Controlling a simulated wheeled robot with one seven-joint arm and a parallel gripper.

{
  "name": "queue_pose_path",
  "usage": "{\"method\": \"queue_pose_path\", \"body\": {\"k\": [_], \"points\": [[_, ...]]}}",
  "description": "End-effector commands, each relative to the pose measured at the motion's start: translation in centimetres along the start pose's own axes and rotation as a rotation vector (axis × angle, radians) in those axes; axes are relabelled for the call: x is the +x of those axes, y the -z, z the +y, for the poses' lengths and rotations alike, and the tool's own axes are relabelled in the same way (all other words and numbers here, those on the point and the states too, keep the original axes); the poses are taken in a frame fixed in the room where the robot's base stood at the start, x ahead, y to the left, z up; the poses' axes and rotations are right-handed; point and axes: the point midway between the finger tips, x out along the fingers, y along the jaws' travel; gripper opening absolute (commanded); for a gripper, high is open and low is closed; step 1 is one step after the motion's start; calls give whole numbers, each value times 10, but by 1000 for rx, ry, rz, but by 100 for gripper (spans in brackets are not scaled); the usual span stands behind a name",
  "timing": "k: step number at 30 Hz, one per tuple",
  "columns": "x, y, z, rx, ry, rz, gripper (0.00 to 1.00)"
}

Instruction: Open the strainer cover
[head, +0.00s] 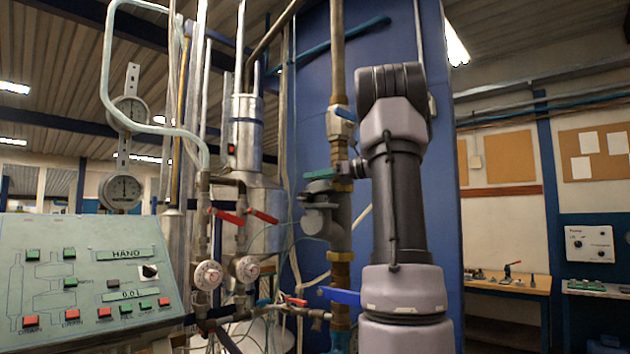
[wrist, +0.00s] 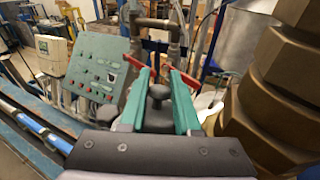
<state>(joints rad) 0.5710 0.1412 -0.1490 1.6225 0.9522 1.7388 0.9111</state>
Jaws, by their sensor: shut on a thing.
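The strainer is a grey cast body (head: 342,215) on the brass vertical pipe, in the middle of the head view. A grey round part, which looks like its cover (head: 318,188), sits at its upper left, just below my gripper (head: 314,174). In the wrist view my gripper (wrist: 159,85) has its two teal fingers on either side of a dark grey knob (wrist: 158,108), shut on it. The knob seems to belong to the cover, but the join is hidden by the gripper's dark body. Whether the cover is loose cannot be seen.
Large brass pipe fittings (wrist: 272,105) stand close on the right in the wrist view. Red-handled valves (head: 245,216) and a control panel (head: 90,280) are to the left. A blue valve handle (head: 340,296) sits low on the pipe. A blue column (head: 315,95) stands behind.

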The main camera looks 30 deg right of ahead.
Motion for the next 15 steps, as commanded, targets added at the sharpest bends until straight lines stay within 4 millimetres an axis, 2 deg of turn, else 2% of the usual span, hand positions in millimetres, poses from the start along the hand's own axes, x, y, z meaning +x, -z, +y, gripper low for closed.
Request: {"method": "queue_pose_path", "body": {"k": [7,8,10,15], "points": [[2,2,-1,2,1,3,0],[2,2,-2,2,1,3,34],[2,3,-2,2,1,3,61],[1,2,-1,1,0,3,61]]}}
